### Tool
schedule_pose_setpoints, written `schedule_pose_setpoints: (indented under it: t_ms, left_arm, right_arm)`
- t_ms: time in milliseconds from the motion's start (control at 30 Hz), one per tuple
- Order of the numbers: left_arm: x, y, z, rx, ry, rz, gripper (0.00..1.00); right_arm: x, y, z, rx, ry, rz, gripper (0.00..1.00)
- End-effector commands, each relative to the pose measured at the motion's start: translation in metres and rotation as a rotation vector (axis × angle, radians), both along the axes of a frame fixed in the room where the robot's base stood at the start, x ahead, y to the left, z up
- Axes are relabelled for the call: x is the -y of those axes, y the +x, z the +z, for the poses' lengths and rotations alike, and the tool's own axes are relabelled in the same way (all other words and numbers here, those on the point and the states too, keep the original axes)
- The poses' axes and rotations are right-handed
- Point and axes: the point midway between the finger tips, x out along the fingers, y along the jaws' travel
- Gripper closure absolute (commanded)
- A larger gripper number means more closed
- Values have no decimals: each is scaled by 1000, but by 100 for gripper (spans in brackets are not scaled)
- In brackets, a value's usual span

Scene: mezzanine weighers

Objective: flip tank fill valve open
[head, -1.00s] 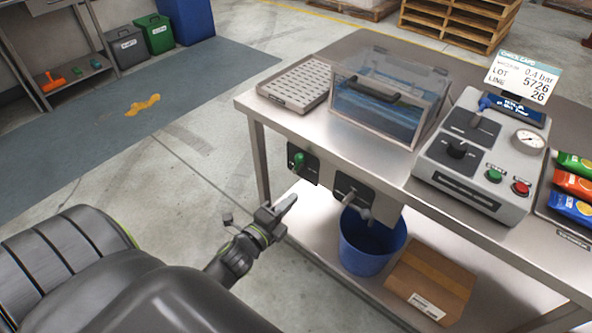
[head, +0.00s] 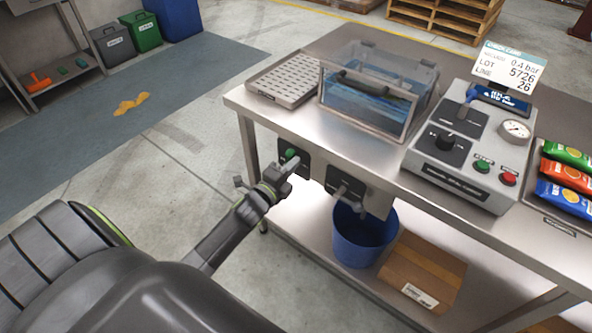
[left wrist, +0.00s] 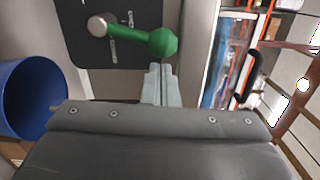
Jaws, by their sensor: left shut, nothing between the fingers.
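A green-handled valve (head: 290,154) sits on a dark plate on the front of the steel bench, below the tank. In the left wrist view its green lever (left wrist: 148,38) runs from a round metal pivot to a faceted knob; the plate's lettering is too small to read. My left gripper (head: 295,164) is shut and empty, its tips right by the green knob. In the left wrist view the closed fingertips (left wrist: 162,70) are just below the knob; whether they touch it I cannot tell. The clear lidded tank (head: 372,98) holds blue liquid. My right gripper is out of view.
A second valve with a grey lever (head: 347,191) is just right, above a blue bucket (head: 362,236) on the lower shelf. A cardboard box (head: 423,268) stands beside the bucket. A control box (head: 470,150) and perforated tray (head: 284,84) are on the bench top.

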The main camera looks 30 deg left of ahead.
Motion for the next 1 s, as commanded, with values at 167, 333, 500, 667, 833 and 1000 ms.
schedule_pose_setpoints:
  t_ms: [167, 333, 500, 667, 833, 1000]
  left_arm:
    - [0, 0, 0, 0, -1, 0, 100]
    - [-1, 0, 2, -1, -11, 0, 100]
    - [-9, 1, 10, -11, -122, 0, 100]
    - [-17, 2, 13, -22, -242, 0, 100]
    - [-20, 2, 12, -27, -295, 0, 100]
    - [-20, 2, 11, -26, -296, 0, 100]
  right_arm:
    - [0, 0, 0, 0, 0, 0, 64]
    - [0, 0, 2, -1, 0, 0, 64]
    - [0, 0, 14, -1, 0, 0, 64]
    - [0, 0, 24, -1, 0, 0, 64]
    - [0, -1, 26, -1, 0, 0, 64]
    - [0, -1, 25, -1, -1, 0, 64]
